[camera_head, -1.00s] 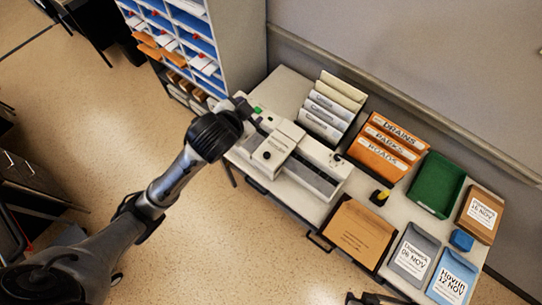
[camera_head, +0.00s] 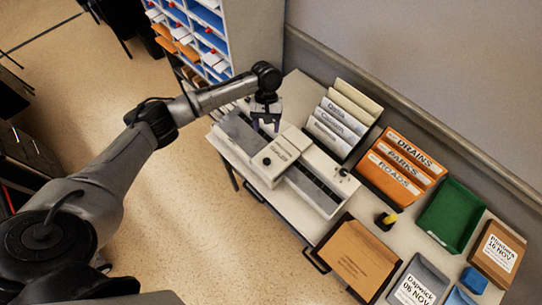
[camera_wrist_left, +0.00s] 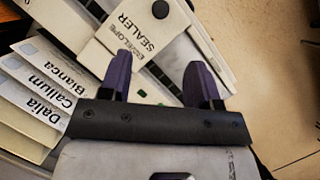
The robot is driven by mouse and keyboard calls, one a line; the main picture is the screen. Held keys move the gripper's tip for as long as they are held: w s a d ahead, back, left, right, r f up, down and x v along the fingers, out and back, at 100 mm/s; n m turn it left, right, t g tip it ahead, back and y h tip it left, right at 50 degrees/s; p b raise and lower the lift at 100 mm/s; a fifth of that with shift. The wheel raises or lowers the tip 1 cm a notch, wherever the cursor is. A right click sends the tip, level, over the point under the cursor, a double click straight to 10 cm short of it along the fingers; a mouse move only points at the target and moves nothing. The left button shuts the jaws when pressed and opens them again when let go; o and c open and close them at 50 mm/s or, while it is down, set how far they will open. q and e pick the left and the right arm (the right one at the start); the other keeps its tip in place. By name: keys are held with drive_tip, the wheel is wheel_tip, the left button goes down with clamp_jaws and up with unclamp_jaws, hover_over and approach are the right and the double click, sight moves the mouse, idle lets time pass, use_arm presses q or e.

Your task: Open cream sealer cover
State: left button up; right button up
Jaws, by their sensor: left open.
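The cream envelope sealer (camera_head: 318,193) is a long machine with grey strips, standing at the left end of the table. Its cream cover (camera_head: 286,147) lies across the middle and has a dark round knob (camera_head: 267,161). In the left wrist view the cover (camera_wrist_left: 122,30) reads "ENVELOPE SEALER". My left gripper (camera_head: 265,124) points down over the sealer's far left part, beside the cover. Its purple fingers (camera_wrist_left: 160,82) are apart with nothing between them. I cannot tell whether they touch the machine. My right gripper is not in view.
Named cream files (camera_head: 340,117) stand behind the sealer, also at the left in the wrist view (camera_wrist_left: 35,90). Orange files (camera_head: 400,165), a green tray (camera_head: 450,215) and a brown folder (camera_head: 357,258) lie to the right. A pigeonhole shelf (camera_head: 240,30) stands behind my left arm.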

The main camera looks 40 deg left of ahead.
sight(267, 160)
use_arm(q)
drive_tip(key=shift+n, duration=0.7)
drive_tip(key=x, duration=1.4)
drive_tip(key=shift+a, duration=0.1)
drive_tip(key=shift+c, duration=0.3)
clamp_jaws()
